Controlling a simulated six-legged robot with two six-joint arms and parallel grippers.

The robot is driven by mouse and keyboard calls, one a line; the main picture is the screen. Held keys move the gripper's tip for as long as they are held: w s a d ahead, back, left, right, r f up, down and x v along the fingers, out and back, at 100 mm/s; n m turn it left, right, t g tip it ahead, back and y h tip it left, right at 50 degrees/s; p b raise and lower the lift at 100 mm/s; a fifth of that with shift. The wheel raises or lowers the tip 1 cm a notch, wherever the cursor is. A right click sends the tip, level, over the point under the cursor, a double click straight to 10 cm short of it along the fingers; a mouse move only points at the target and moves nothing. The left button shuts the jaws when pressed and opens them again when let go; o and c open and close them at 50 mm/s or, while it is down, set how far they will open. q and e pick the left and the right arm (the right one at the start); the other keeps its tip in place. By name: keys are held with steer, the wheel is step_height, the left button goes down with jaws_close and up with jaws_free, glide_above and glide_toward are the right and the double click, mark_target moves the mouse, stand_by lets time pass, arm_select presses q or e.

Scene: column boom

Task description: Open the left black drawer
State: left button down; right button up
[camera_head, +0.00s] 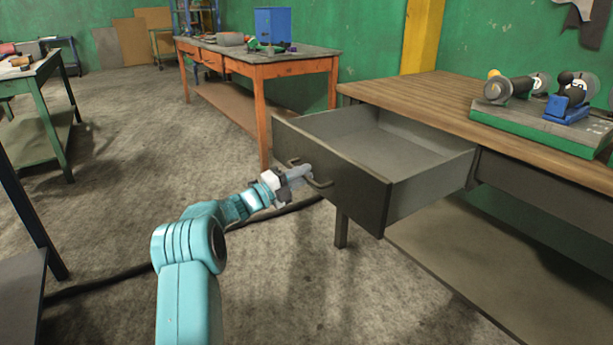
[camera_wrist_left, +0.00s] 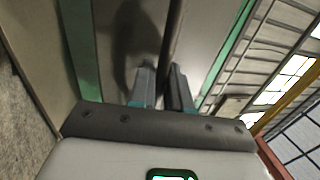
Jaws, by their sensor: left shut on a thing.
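The left black drawer (camera_head: 335,181) stands pulled out from under the wooden workbench (camera_head: 425,95), and its empty inside shows. Its handle (camera_head: 318,181) is on the dark front panel. My left gripper (camera_head: 303,172) is at the handle, with its fingers shut on it. In the left wrist view my left gripper (camera_wrist_left: 163,88) has its two fingers close together in front of the drawer front. The handle is hard to make out in that view. My right gripper does not show.
A green base with grinders (camera_head: 545,125) stands on the workbench. An orange table (camera_head: 265,70) with a blue box (camera_head: 273,25) is behind. A green table (camera_head: 45,85) is at the left. A dark cable (camera_head: 110,281) lies on the floor. The floor left of the drawer is mostly clear.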

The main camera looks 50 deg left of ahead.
arm_select(q)
steer(key=c, duration=1.3)
jaws_free()
steer(key=shift+s, duration=0.1)
steer(key=p+v, duration=0.2)
steer(key=v, duration=1.4)
steer(key=shift+a+p, duration=0.1)
steer(key=shift+p, duration=0.25)
